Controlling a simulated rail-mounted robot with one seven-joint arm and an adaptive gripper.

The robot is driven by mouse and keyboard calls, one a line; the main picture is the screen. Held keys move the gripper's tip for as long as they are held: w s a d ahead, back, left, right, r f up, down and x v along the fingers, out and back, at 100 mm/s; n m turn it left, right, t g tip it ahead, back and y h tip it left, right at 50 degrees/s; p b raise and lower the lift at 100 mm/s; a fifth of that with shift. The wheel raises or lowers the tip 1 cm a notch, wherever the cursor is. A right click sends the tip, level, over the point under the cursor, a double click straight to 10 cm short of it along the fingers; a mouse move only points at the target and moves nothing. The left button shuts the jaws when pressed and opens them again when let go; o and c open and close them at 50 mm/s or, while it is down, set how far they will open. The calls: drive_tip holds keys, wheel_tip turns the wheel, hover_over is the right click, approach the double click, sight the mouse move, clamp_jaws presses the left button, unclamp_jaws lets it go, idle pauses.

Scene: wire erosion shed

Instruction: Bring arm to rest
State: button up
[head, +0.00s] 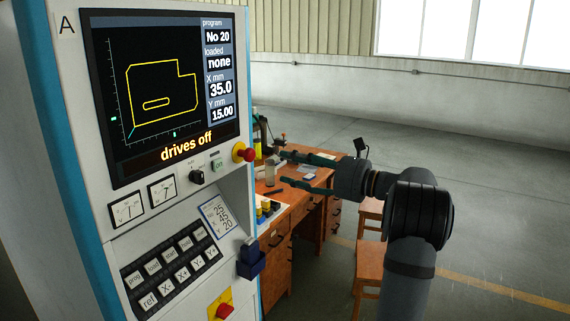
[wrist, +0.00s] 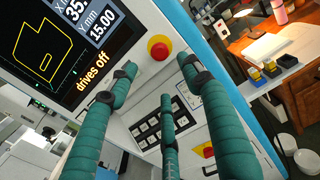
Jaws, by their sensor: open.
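My gripper (head: 283,168) is open and empty, with its teal fingers spread and pointing left toward the control cabinet (head: 48,110). In the wrist view my gripper (wrist: 158,72) shows its fingers apart, with nothing between them. The red emergency stop button (head: 249,155) on its yellow base is left of the fingertips in the head view. In the wrist view the button (wrist: 158,49) appears between the upper fingertips; I cannot tell the exact gap. The screen (head: 160,95) reads "drives off", program No 20, loaded none, X 35.0 and Y 15.00. My arm reaches in from the right.
The panel has a rotary switch (head: 196,177), a keypad (head: 172,267) and a lower red knob (head: 224,311). A wooden desk (head: 275,240) with small items stands behind my gripper. Stools (head: 369,266) stand beside it. The floor (head: 480,180) at the right is clear.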

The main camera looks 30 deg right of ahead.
sight(253, 155)
idle(0.3)
drive_tip(key=x, duration=1.2)
drive_tip(key=shift+w+a+f, duration=0.1)
drive_tip(key=shift+w+a, duration=0.05)
drive_tip(key=shift+w, duration=0.2)
drive_tip(key=shift+s+r, duration=0.2)
drive_tip(key=shift+s, duration=0.3)
drive_tip(key=shift+w, duration=0.1)
drive_tip(key=shift+w, duration=0.1)
